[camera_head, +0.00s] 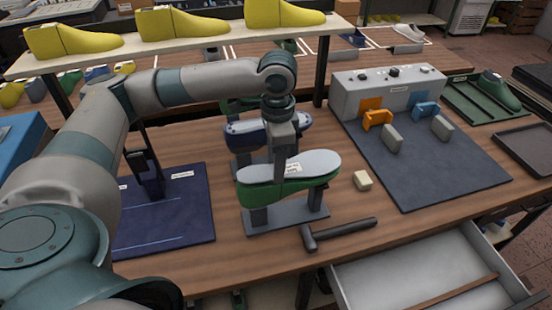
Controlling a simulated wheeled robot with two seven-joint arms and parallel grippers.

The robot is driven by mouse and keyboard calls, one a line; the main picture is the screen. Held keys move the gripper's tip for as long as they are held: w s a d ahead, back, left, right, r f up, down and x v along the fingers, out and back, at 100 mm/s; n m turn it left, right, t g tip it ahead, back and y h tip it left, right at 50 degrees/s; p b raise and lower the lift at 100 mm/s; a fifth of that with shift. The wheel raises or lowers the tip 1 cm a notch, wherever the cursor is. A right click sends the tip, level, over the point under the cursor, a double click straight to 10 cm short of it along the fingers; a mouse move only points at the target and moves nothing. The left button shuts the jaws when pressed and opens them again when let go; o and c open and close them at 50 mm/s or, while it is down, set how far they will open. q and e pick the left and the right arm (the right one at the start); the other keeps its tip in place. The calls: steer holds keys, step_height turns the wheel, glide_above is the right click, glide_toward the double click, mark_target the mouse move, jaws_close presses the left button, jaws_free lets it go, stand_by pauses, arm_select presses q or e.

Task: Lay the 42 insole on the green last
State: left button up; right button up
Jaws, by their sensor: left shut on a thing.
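The green last (270,197) lies sole up on a dark grey stand in the middle of the table. A pale grey-blue insole (316,163) lies along its top, its outline close to the last's. A small white label (293,168) shows on the insole, too small to read. My left gripper (284,168) comes down from above onto the middle of the insole and is shut on it. The fingertips are hard to make out, and I cannot tell whether the insole touches the last all along. My right gripper is not in view.
A blue last (250,131) stands just behind. A hammer (340,232) and a cream block (362,181) lie to the right. A grey machine (385,90) with orange and blue clamps stands at the back right. An open drawer (425,262) juts out in front.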

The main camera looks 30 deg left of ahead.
arm_select(q)
steer(key=shift+f, duration=0.35)
stand_by(0.4)
steer(key=o, duration=1.1)
steer(key=shift+r, duration=0.15)
step_height(320, 180, up, 17)
steer(key=b, duration=0.2)
steer(key=shift+w+r, duration=0.1)
stand_by(0.3)
